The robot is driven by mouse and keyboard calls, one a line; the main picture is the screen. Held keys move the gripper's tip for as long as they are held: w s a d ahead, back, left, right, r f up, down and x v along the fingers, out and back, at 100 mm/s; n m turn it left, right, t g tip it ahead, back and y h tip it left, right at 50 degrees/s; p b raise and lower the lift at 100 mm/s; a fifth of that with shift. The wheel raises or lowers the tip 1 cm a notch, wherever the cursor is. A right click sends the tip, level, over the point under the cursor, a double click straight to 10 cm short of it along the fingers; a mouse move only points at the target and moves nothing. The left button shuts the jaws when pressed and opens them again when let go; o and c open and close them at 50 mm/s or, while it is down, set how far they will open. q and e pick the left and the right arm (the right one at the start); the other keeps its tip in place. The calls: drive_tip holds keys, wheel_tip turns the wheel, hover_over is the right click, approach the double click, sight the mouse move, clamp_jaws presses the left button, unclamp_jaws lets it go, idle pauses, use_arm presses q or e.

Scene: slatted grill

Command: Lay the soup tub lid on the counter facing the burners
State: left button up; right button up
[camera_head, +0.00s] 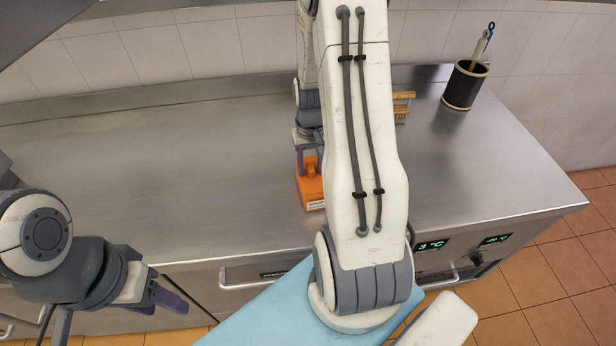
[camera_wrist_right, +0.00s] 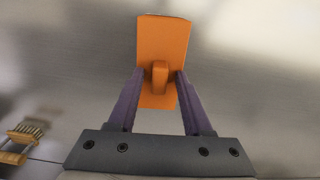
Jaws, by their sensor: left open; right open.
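An orange lid (camera_head: 311,190) lies on the steel counter (camera_head: 170,150), with a pale label on its front edge. My right arm hides part of it. In the right wrist view the lid (camera_wrist_right: 164,42) is a rectangle with a raised knob or handle (camera_wrist_right: 159,76) in its middle. My right gripper (camera_wrist_right: 159,76) is open, with its two purple fingers on either side of the handle. A small gap seems to show at each finger. My left gripper (camera_head: 170,300) is open and empty, low at the left in front of the counter. No burners are in view.
A black holder with utensils (camera_head: 465,84) stands at the back right. A wooden-handled brush (camera_head: 402,106) lies partly behind my right arm. The left half of the counter is bare. Drawer fronts with handles (camera_head: 265,273) and temperature displays (camera_head: 432,245) line the counter's front.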

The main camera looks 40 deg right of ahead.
sight(311, 167)
clamp_jaws()
drive_tip(key=shift+r, duration=0.1)
drive_tip(key=shift+s+r+p, duration=0.1)
drive_tip(key=shift+r+p, duration=1.65)
drive_tip(key=shift+r, duration=0.1)
